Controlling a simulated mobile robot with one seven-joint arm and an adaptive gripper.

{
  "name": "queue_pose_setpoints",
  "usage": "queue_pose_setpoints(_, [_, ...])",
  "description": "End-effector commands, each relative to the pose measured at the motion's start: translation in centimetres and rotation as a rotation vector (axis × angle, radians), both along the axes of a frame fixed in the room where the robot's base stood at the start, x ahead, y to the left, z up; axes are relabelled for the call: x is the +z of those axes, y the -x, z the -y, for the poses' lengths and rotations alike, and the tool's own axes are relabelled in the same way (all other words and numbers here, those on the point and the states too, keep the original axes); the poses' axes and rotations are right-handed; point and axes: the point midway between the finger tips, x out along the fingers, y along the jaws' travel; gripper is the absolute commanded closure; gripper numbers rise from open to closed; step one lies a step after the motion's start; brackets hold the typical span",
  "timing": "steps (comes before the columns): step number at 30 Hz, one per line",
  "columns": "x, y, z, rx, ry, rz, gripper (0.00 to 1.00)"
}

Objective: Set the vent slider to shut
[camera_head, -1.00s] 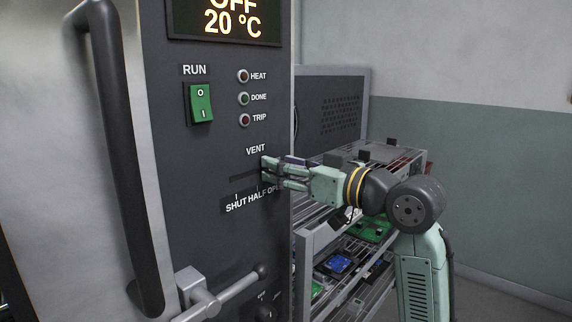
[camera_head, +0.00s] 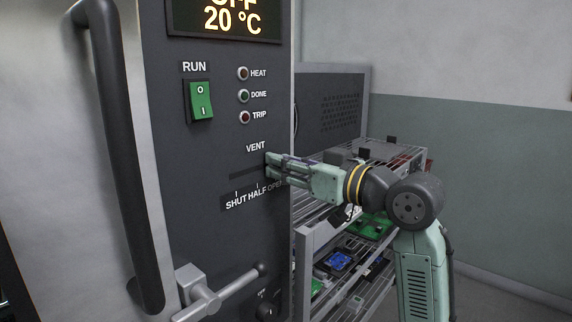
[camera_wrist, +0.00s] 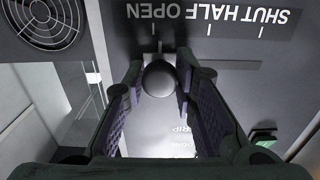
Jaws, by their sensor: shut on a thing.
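The vent slider has a round grey knob (camera_wrist: 158,80), seen in the wrist view in line with the OPEN mark. Its dark slot (camera_head: 246,172) runs across the oven panel under the word VENT, with the scale label (camera_head: 250,197) reading SHUT, HALF, OPEN below it. My gripper (camera_head: 268,164) is at the right end of the slot. In the wrist view my gripper (camera_wrist: 160,74) has its purple-padded fingers on both sides of the knob, shut on it. In the head view the fingers hide the knob.
A green RUN switch (camera_head: 201,100) and three indicator lamps sit above the slot. A long black door handle (camera_head: 120,160) is at the left, and a lever (camera_head: 225,293) sticks out below. A wire rack (camera_head: 345,250) with circuit boards stands right of the oven.

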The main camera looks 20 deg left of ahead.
Motion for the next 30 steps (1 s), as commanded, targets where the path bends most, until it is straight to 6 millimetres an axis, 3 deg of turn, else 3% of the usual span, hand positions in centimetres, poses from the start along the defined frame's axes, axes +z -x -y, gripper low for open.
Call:
queue_pose_setpoints(9, [0.0, 0.4, -0.2, 0.001, 0.001, 0.002, 1.0])
queue_pose_setpoints(21, [0.0, 8.4, -3.1, 0.003, 0.003, 0.004, 1.0])
queue_pose_setpoints(30, [0.0, 9.5, -3.5, 0.005, 0.001, 0.001, 1.0])
